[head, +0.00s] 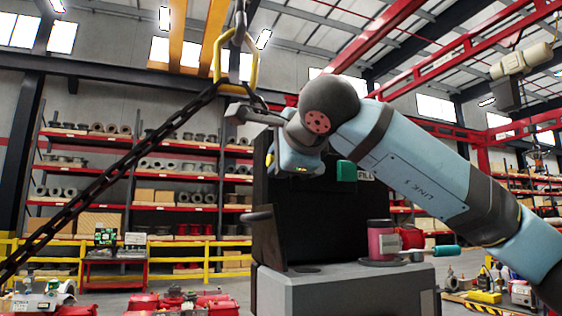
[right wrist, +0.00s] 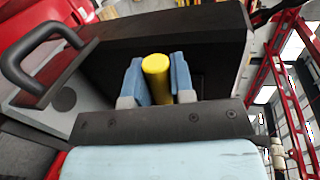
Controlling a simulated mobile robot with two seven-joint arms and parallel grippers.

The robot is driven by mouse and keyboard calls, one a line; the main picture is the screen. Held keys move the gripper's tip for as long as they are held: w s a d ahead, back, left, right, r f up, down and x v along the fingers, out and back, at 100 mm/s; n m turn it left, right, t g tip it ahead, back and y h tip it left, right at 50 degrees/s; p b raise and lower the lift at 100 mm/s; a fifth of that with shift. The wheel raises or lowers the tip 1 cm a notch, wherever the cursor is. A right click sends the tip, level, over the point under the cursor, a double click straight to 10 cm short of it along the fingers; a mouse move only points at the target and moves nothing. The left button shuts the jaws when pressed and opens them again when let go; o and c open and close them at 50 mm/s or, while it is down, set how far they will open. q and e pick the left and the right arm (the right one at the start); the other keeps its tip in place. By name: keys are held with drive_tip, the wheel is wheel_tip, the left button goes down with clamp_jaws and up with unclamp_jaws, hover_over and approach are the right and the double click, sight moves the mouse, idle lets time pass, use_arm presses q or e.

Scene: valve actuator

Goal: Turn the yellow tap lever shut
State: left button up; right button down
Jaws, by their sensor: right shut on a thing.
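The yellow tap lever (right wrist: 156,68) shows in the right wrist view as a short, round-ended yellow bar in front of a dark housing (right wrist: 160,30). The two blue finger pads of my right gripper (right wrist: 157,80) stand on either side of it and are shut on it. In the head view my right arm comes in from the right and bends down in front of the black housing (head: 335,225). My left gripper is not in view.
The housing stands on a grey base (head: 340,290) with a dark handle (head: 258,215) at its left. A pink cylinder (head: 381,242) with a red part and teal grip (head: 445,249) sits at the right. A chain (head: 110,185) hangs from a yellow ring (head: 236,60) at left.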

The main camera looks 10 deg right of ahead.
idle(0.5)
drive_tip(key=c, duration=1)
unclamp_jaws()
drive_tip(key=b+v, duration=0.3)
drive_tip(key=v, duration=1)
drive_tip(key=shift+s+r, duration=0.1)
drive_tip(key=shift+s, duration=0.3)
